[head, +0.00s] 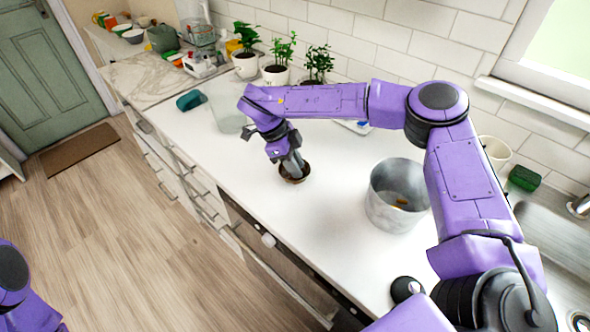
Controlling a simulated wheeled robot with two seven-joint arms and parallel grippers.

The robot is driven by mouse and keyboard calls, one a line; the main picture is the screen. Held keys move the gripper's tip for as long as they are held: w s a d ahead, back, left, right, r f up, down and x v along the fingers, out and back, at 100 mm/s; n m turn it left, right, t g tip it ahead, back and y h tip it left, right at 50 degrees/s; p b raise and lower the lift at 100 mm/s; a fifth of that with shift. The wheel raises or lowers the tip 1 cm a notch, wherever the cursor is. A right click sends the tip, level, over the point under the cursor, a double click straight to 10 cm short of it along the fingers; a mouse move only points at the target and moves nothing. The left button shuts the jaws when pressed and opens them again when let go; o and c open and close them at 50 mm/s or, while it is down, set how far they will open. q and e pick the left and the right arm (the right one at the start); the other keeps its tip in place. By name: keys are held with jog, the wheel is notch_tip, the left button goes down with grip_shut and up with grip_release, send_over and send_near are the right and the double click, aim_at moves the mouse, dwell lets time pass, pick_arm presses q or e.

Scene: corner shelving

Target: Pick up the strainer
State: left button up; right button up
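A small round brown object (306,174) with a dark inside sits on the white counter (255,200); it may be the strainer, but I cannot make out a mesh or handle. My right gripper (292,167) points down at it from above. Its grey fingers reach into or just over the opening and hide part of it. I cannot tell whether they grip its rim. My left gripper is out of view; only part of my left arm shows at the lower left.
A large metal pot (385,205) with something orange inside stands right of the brown object. Potted plants (277,74) line the wall. A teal item (190,100) and a clear container (226,112) lie to the left. The sink (555,235) is at the right. The counter's front is mostly clear.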

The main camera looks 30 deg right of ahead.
jog(key=shift+a, duration=0.1)
grip_shut()
jog(key=shift+w+r+b, duration=0.1)
jog(key=shift+r+b, duration=0.25)
jog(key=shift+r, duration=0.25)
jog(key=s+a+r+b, duration=0.4)
jog(key=s+a+r, duration=0.4)
jog(key=a+r, duration=0.3)
jog(key=shift+s+r, duration=0.35)
jog(key=shift+r, duration=0.1)
